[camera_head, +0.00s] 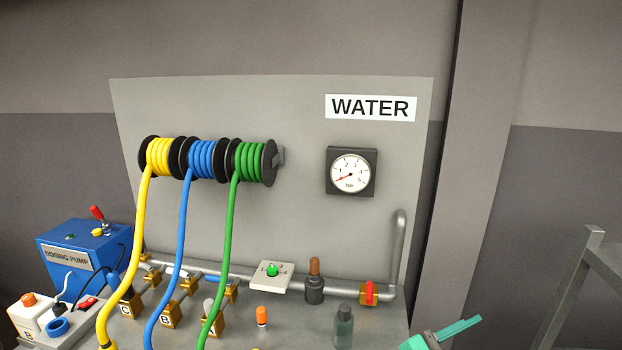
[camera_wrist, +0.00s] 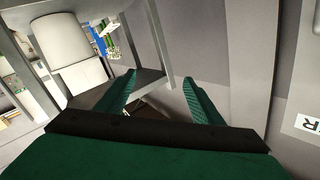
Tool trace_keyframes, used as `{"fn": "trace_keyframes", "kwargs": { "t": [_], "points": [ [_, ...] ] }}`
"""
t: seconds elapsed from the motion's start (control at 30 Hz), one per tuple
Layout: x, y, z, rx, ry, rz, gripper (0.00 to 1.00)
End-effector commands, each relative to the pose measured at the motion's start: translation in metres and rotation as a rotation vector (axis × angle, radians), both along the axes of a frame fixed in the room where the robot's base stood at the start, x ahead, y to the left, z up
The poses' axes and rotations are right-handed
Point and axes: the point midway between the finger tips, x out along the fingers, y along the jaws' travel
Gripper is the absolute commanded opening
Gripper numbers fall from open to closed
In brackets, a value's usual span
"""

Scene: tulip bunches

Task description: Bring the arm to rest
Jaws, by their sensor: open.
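My gripper (camera_wrist: 160,84) is open in the wrist view, its two dark green fingers spread apart with nothing between them. Beyond the fingers are a grey wall and part of a grey metal frame. In the head view only a teal part of my gripper (camera_head: 442,335) shows at the bottom edge, right of the dark bottle (camera_head: 344,327). The rest of my arm is out of that view.
A grey panel with a WATER sign (camera_head: 371,108), a gauge (camera_head: 351,172) and yellow, blue and green hoses stands behind the bench. A blue dosing pump (camera_head: 75,262) is at left. A grey metal frame (camera_head: 585,275) stands at right.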

Motion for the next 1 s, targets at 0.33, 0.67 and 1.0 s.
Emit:
{"fn": "trace_keyframes", "kwargs": {
  "t": [0.33,0.67,1.0],
  "points": [
    [0.019,0.042,-0.041,-0.315,0.213,0.283,0.61],
    [0.006,0.102,-0.115,-0.499,0.379,0.572,0.61],
    [-0.052,0.171,-0.202,-0.562,0.484,0.862,0.61]
  ]
}}
